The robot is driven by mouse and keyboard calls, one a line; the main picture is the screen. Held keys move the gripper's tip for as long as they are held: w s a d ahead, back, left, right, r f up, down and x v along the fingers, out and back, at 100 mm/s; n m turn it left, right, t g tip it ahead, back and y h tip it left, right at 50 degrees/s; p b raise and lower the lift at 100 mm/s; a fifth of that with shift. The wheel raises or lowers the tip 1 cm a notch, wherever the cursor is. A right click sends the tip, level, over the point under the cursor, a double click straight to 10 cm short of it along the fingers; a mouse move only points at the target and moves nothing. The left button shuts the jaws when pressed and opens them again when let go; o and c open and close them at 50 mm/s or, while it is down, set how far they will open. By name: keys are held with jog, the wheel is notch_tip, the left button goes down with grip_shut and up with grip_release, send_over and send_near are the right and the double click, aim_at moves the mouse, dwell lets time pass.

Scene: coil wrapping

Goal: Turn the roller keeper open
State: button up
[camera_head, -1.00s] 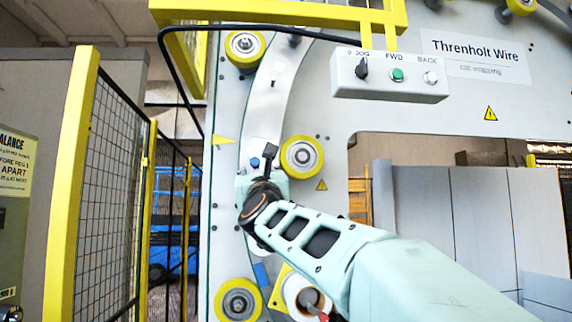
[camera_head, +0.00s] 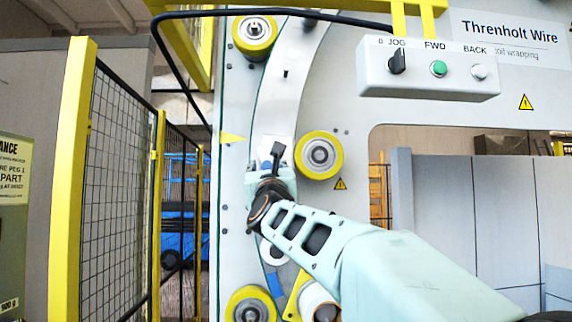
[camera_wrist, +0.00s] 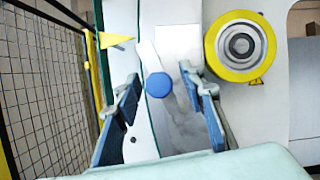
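A round blue knob (camera_wrist: 158,85), which I take to be the roller keeper, sits on a pale strip of the machine face in the wrist view. My gripper (camera_wrist: 160,73) is open, one finger on each side of the knob, with gaps between; I cannot tell how far in front of it the fingertips are. In the head view my gripper (camera_head: 271,160) points at the curved light track (camera_head: 290,85), left of a yellow-rimmed roller (camera_head: 319,155). The knob is hidden there behind my gripper. The same roller shows in the wrist view (camera_wrist: 240,46).
Other yellow rollers are above (camera_head: 255,35) and below (camera_head: 250,305). A control box (camera_head: 428,68) hangs at upper right. A yellow-posted mesh fence (camera_head: 120,170) stands at left. A yellow flag (camera_head: 232,138) lies left of the track. A white spool (camera_head: 316,300) is below my arm.

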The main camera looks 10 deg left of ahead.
grip_shut()
